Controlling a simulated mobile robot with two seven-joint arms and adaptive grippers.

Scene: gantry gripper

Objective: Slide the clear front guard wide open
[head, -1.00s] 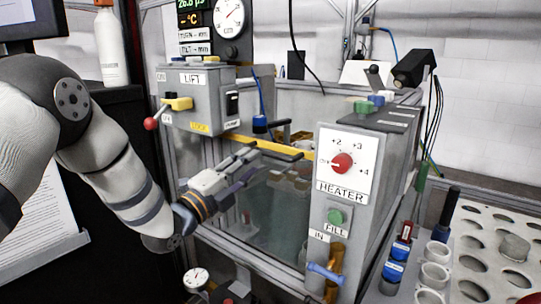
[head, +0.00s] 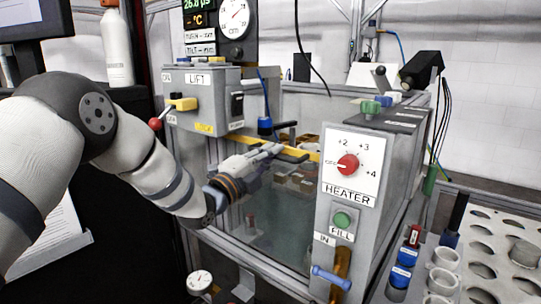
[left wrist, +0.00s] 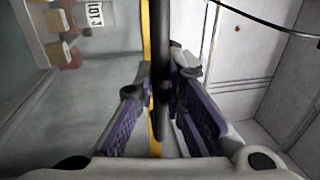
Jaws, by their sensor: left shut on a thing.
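The clear front guard (head: 275,215) is a see-through panel between the LIFT box and the HEATER box. A yellow strip (head: 308,154) runs along its top. A dark bar handle (head: 297,155) shows at the strip, partly hidden by my left gripper. My left gripper (head: 277,151) reaches in from the left, over the top of the guard. In the left wrist view the dark bar (left wrist: 162,60) stands between the two purple-padded fingers, and the gripper is shut on it. The yellow strip (left wrist: 146,30) runs alongside the bar. My right gripper is not in view.
The LIFT box (head: 205,98) with a red-knobbed lever is left of the guard. The HEATER box (head: 347,200) with its red dial is right of it, with a blue-handled valve (head: 331,278) below. A rack (head: 490,235) with holes and vials stands at right.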

